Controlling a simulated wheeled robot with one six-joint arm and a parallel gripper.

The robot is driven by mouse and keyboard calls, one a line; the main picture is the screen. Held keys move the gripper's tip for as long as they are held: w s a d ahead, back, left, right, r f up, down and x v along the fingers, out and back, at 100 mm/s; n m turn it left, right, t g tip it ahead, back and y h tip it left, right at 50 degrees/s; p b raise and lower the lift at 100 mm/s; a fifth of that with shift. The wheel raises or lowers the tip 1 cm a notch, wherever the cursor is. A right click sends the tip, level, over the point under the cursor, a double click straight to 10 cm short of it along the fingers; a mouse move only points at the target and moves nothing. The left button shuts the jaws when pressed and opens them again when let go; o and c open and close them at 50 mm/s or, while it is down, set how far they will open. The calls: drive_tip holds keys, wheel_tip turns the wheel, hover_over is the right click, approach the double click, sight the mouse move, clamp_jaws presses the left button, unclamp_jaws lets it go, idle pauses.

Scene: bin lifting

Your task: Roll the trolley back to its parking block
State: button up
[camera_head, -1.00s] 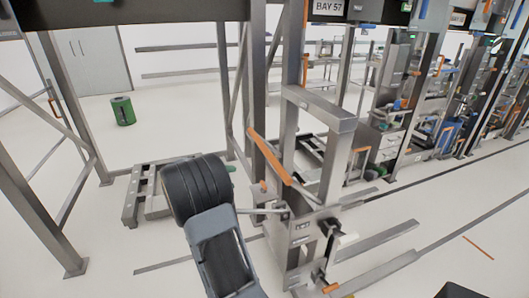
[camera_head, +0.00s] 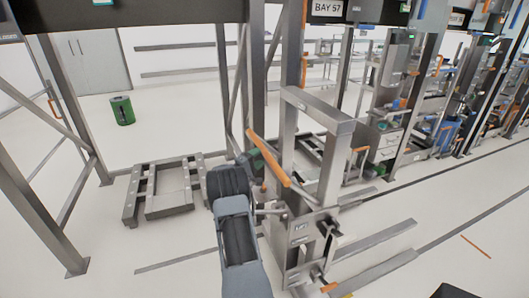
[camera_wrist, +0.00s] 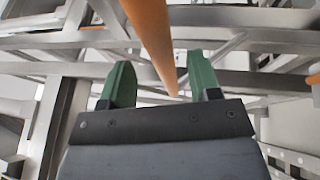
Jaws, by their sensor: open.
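The trolley (camera_head: 302,238) appears to be the grey wheeled metal mast frame at the centre of the head view. A slanted orange handle bar (camera_head: 270,160) is on its left side. My gripper (camera_head: 255,162) is at this handle. In the wrist view, my gripper (camera_wrist: 158,82) is open, its two green fingers apart. The orange bar (camera_wrist: 152,38) runs into the space between them with gaps on both sides, and I see no contact. My wrist hides part of the trolley's lower left. I cannot tell which thing is the parking block.
A low grey floor frame (camera_head: 168,206) lies left of the trolley. Rack posts (camera_head: 52,225) stand at the left. A green bin (camera_head: 122,110) stands behind on open floor. Low metal rails (camera_head: 375,247) lie to the right. Crowded bays line the back right.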

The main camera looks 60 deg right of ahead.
sight(265, 153)
drive_tip(key=shift+p+x, duration=0.3)
drive_tip(key=shift+x, duration=1.9)
clamp_jaws()
